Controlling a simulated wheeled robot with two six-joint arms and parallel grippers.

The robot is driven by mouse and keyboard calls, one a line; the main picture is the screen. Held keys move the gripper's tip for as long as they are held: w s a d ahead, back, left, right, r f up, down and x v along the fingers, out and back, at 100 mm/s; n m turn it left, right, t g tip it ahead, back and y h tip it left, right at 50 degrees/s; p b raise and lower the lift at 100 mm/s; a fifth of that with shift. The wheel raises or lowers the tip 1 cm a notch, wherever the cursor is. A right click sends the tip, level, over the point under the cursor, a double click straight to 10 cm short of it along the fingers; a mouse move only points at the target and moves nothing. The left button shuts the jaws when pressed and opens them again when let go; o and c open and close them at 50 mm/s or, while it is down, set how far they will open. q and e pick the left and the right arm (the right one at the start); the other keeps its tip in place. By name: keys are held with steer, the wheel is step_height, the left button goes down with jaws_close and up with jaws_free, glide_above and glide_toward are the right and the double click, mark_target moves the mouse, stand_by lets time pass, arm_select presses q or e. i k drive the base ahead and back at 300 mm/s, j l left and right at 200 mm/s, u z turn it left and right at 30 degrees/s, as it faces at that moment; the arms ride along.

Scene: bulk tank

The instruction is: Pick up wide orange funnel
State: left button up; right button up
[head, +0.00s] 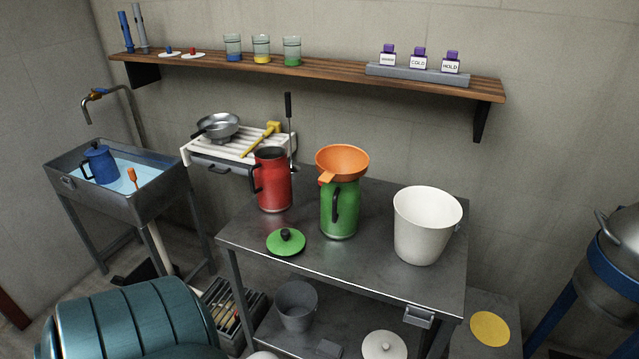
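The wide orange funnel (343,160) sits in the mouth of a green jug (340,212) on the metal table. Its bowl faces up and a small tab sticks out at the front left of its rim. Its spout is hidden inside the jug. The jug's black handle faces the camera. Neither of my grippers shows in the head view.
On the metal table (362,266), a red jug (274,182) stands left, a green lid (286,243) lies front left, and a white bucket (422,228) stands right. A wooden shelf (330,75) runs along the wall above. A sink (150,206) is at left.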

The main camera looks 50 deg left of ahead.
mark_target(335, 162)
steer(key=j+u, duration=0.1)
steer(key=u, duration=0.35)
steer(key=i+u, duration=0.1)
steer(key=u, duration=0.4)
steer(key=j+u, duration=0.1)
steer(key=u, duration=0.35)
